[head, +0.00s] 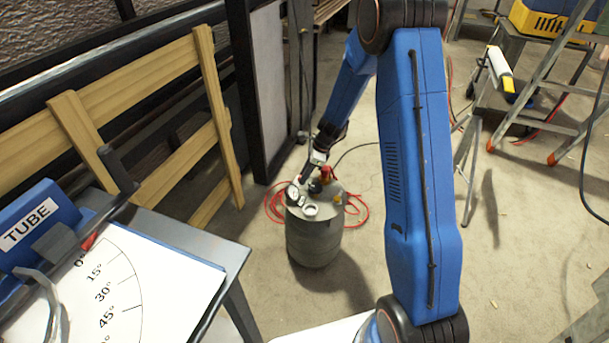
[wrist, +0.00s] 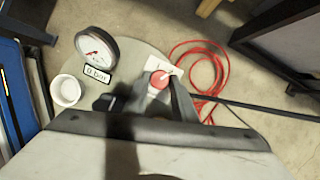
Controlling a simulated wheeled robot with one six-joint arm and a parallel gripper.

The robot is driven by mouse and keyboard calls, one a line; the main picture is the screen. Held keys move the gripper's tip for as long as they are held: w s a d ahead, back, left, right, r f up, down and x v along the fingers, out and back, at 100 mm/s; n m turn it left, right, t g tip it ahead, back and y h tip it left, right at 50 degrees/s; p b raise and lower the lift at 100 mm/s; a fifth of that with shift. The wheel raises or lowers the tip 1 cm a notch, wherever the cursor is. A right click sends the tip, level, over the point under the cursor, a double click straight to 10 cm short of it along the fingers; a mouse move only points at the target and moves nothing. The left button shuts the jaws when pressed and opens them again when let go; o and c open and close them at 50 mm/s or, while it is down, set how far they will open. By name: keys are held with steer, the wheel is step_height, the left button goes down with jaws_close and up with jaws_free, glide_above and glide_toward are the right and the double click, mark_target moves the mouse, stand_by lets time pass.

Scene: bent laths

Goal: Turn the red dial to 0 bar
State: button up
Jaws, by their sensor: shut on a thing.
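The red dial (wrist: 160,79) with a pale pointer mark sits on top of a grey tank (head: 313,240), in front of a small white plate (wrist: 160,66). My gripper (wrist: 160,88) is shut on the dial, with a dark finger on either side of it in the wrist view. In the head view my gripper (head: 320,168) reaches down to the tank top, and the dial (head: 327,173) is partly hidden. A round gauge (wrist: 97,48) stands left of the dial. A label reading "0 bar" (wrist: 97,73) is at its foot. The needle's reading is too small to tell.
A white cup-like fitting (wrist: 66,90) is on the tank's top. A red hose (head: 357,205) lies coiled on the floor around the tank. A wooden rail (head: 150,70) and a bench with an angle chart (head: 150,285) stand left.

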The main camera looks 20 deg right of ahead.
steer(key=n, duration=0.1)
steer(key=n+g, duration=0.1)
steer(key=n, duration=0.1)
steer(key=shift+w+n, duration=0.25)
steer(key=shift+n, duration=0.05)
steer(key=n+g, duration=0.1)
steer(key=n, duration=0.2)
steer(key=shift+w+n+g, duration=0.15)
steer(key=shift+n+g, duration=0.25)
steer(key=n+g, duration=0.1)
steer(key=n, duration=0.2)
steer(key=n+g+h, duration=0.1)
steer(key=n, duration=0.2)
steer(key=shift+w+a+h, duration=0.2)
steer(key=shift+h, duration=0.1)
steer(key=n+h, duration=0.1)
steer(key=n, duration=0.2)
steer(key=n+g, duration=0.1)
steer(key=n, duration=0.1)
steer(key=shift+a+n+h, duration=0.2)
steer(key=shift+n+h, duration=0.2)
steer(key=shift+a+n+h, duration=0.15)
steer(key=shift+n+h, duration=0.65)
steer(key=shift+n, duration=1.2)
steer(key=o, duration=1)
steer(key=shift+o, duration=0.2)
